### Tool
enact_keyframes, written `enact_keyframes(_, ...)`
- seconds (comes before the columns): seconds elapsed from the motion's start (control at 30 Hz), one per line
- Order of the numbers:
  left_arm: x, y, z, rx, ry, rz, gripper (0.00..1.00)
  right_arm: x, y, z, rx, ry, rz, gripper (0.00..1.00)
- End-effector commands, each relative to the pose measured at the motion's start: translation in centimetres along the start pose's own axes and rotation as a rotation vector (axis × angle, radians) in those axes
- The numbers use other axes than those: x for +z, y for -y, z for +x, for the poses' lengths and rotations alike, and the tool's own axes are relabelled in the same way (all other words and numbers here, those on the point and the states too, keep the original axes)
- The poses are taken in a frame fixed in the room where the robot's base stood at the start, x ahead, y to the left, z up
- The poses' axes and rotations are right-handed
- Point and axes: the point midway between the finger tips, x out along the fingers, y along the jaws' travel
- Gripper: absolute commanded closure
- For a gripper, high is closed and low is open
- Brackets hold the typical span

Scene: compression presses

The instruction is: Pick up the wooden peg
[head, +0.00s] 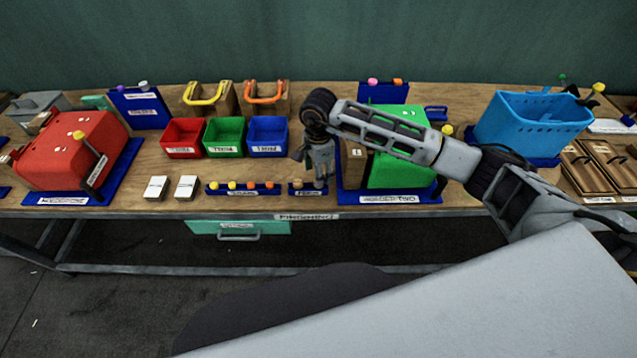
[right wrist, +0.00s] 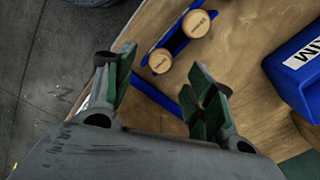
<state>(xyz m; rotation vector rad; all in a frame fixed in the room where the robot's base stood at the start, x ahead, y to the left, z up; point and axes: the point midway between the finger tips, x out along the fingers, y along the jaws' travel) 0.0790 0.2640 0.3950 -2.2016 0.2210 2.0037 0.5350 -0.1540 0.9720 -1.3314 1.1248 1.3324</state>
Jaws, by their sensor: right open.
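Two round wooden pegs show in the right wrist view, a nearer one (right wrist: 160,62) and a farther one (right wrist: 196,23), both with small dark print on top. They sit at a narrow blue holder (right wrist: 172,46). In the head view a wooden peg (head: 297,184) shows just left of my right gripper (head: 320,182); the gripper hides part of that spot. In the right wrist view my right gripper (right wrist: 163,78) is open and empty, its green-padded fingers on either side of the nearer peg's line. I cannot tell its height over the peg. My left gripper is not in view.
A blue rack of coloured knobs (head: 243,188) stands to the left. Red (head: 182,152), green (head: 223,152) and blue (head: 267,151) bins stand behind. A green press (head: 400,172) is close on the right. The table's front edge (head: 250,213) is near the gripper.

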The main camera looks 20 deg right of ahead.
Motion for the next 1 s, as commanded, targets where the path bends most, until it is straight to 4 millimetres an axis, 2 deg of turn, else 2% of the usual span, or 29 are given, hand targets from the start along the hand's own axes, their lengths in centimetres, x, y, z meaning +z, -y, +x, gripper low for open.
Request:
enact_keyframes(0.47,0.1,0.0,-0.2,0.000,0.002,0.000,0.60,0.0,0.0,0.4,0.001,-0.001,0.000,0.45)
enact_keyframes(1.0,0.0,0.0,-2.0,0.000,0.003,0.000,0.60,-0.1,0.1,4.9,0.000,0.001,0.000,0.45)
